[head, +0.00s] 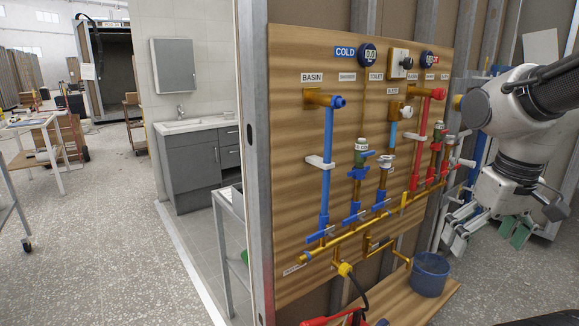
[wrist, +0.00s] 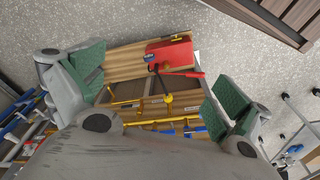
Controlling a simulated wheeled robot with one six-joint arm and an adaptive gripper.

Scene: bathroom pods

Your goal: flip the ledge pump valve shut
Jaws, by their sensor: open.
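A red pump (wrist: 172,50) lies on the wooden ledge (wrist: 118,58) in the wrist view, with a red lever (wrist: 184,74) beside it. A small blue part (wrist: 149,57), possibly the valve handle, sits at the pump's left end; its setting is too small to tell. In the head view only a red piece of the pump (head: 336,320) shows at the bottom edge. My gripper (wrist: 165,78) is open and empty, its green-padded fingers wide apart, with the pump seen between them. In the head view my gripper (head: 485,232) hangs right of the pipe board, apart from it.
The wooden board (head: 295,180) carries blue, red and brass pipes with several valves. A blue bucket (head: 430,272) stands on the ledge. A black hose runs down from a yellow fitting (head: 345,268). A metal stud (head: 257,160) edges the board; open floor (head: 110,230) lies left.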

